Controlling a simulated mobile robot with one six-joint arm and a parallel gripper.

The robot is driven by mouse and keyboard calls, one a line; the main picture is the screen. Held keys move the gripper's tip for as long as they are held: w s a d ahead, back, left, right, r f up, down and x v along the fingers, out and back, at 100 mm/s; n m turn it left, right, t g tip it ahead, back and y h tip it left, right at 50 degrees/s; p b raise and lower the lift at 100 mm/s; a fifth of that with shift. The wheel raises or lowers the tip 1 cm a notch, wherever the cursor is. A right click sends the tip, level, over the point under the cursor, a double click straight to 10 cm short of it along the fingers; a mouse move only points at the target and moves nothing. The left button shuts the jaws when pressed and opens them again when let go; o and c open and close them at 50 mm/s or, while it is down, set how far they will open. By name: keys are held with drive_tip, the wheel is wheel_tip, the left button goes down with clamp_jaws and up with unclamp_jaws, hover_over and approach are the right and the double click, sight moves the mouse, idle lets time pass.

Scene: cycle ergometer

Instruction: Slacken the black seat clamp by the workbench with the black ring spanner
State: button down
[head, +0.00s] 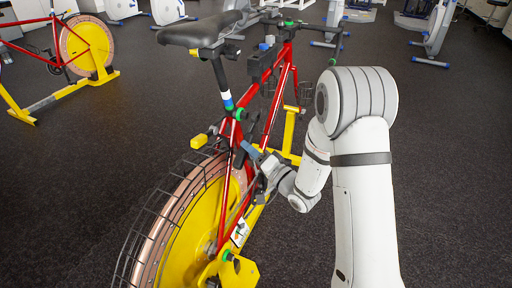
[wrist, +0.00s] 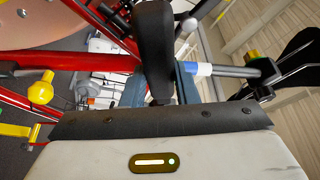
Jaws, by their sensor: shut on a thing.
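My gripper (head: 254,154) is low beside the red bike frame (head: 288,72), behind the seat tube. In the wrist view it is shut on the black ring spanner (wrist: 155,45), whose dark shaft stands up between the blue-grey fingers. In the head view the spanner (head: 239,158) is a small dark bar by the frame. The seat post (head: 220,76), with its white and blue band, enters the frame above the gripper. The black seat clamp at its foot is too small to make out clearly; the spanner partly covers that area in the wrist view. I cannot tell whether they touch.
The black saddle (head: 200,30) tops the post. The yellow flywheel (head: 195,225) with its wire guard lies below and left of the gripper. A yellow knob (wrist: 42,88) sticks out nearby. Another red and yellow bike (head: 75,50) stands back left. Dark floor is open around.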

sight(240, 147)
drive_tip(key=shift+w+a, duration=0.15)
drive_tip(key=shift+a, duration=0.25)
drive_tip(key=shift+w+a, duration=0.1)
drive_tip(key=shift+a, duration=0.2)
idle(0.6)
drive_tip(key=shift+w+a+b, duration=0.2)
drive_tip(key=shift+a+b, duration=0.3)
drive_tip(key=shift+b, duration=0.2)
drive_tip(key=shift+w+a+b, duration=0.15)
drive_tip(key=shift+a+b, duration=0.35)
drive_tip(key=shift+b, duration=0.2)
idle(3.0)
idle(0.5)
drive_tip(key=w+d+f+n+g+y, duration=0.2)
drive_tip(key=w+f+n+g+y, duration=0.1)
drive_tip(key=n, duration=0.8)
drive_tip(key=w+f+y, duration=0.1)
drive_tip(key=w+f, duration=0.1)
drive_tip(key=w, duration=0.1)
drive_tip(key=shift+d+n+y, duration=0.2)
drive_tip(key=shift+n+y, duration=0.1)
drive_tip(key=shift+y, duration=0.1)
drive_tip(key=c, duration=1.8)
unclamp_jaws()
drive_tip(key=shift+a, duration=0.1)
drive_tip(key=shift+s, duration=0.1)
clamp_jaws()
drive_tip(key=shift+r, duration=0.1)
